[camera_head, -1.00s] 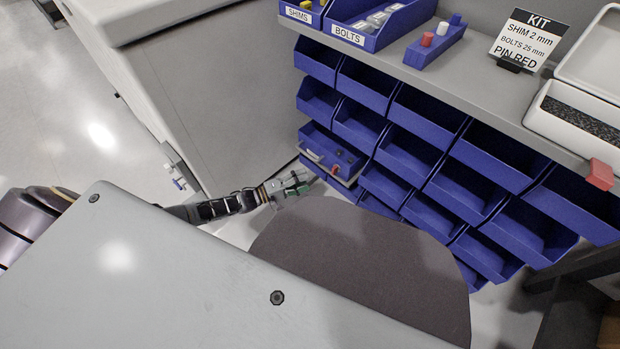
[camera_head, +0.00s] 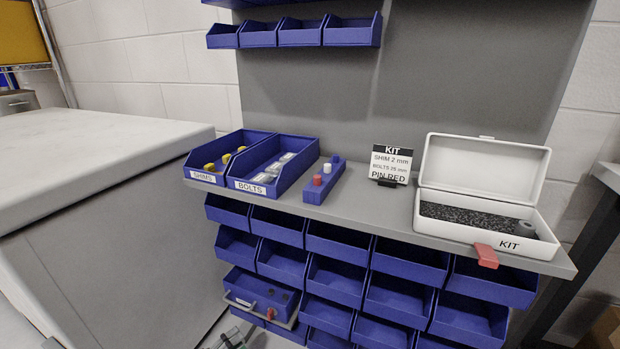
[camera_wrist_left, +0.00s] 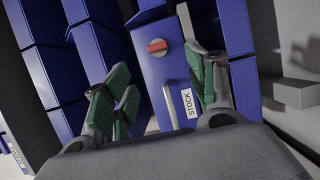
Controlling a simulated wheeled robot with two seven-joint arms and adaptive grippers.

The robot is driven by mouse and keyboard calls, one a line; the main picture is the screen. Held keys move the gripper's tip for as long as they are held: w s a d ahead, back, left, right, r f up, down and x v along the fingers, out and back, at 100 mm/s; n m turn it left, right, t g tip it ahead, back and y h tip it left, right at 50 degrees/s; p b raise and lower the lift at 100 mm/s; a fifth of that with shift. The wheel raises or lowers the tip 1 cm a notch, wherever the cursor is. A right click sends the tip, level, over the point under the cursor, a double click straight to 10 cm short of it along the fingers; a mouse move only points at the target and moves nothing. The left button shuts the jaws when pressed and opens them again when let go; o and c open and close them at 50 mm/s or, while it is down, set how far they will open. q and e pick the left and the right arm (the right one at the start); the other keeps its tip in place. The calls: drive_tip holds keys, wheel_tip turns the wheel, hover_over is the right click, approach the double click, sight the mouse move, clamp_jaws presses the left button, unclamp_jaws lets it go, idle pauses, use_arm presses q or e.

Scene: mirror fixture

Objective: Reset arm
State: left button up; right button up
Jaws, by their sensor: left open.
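My left gripper (camera_head: 235,341) shows only partly at the bottom edge of the head view, just below and left of the stock drawer. In the left wrist view its green-padded fingers (camera_wrist_left: 160,95) are apart, with nothing held. The blue stock drawer (camera_wrist_left: 153,62), labelled STOCK, is in front of them. Its pale handle bar (camera_wrist_left: 168,107) appears between the fingers; I cannot tell if they touch it. A red knob (camera_wrist_left: 157,46) is on the drawer. In the head view the drawer (camera_head: 248,288) sits in the lower left of the bin rack. My right gripper is not in view.
A pale cabinet (camera_head: 110,240) stands left.

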use_arm(q)
drive_tip(key=s+d+r+m+g+y, duration=0.1)
drive_tip(key=s+d+r+m+y, duration=0.2)
drive_tip(key=d, duration=0.5)
drive_tip(key=d+r+m+g+y, duration=0.1)
drive_tip(key=d+m+g+y, duration=0.1)
drive_tip(key=d+y, duration=0.35)
drive_tip(key=s+a+r+m+g+y, duration=0.1)
drive_tip(key=s+a+r+m+g, duration=0.1)
drive_tip(key=s, duration=0.4)
drive_tip(key=s+a+r+m+g+y, duration=0.1)
drive_tip(key=s+a+r+m+g, duration=0.1)
drive_tip(key=s+a+r, duration=0.2)
drive_tip(key=s+a+r+m+g+y+p, duration=0.1)
drive_tip(key=s+a+r+m+g, duration=0.1)
drive_tip(key=s+r, duration=0.3)
drive_tip(key=s+a, duration=0.1)
drive_tip(key=s, duration=0.2)
drive_tip(key=shift+r+m+g, duration=0.25)
drive_tip(key=shift+m+g, duration=0.05)
drive_tip(key=shift+g, duration=0.1)
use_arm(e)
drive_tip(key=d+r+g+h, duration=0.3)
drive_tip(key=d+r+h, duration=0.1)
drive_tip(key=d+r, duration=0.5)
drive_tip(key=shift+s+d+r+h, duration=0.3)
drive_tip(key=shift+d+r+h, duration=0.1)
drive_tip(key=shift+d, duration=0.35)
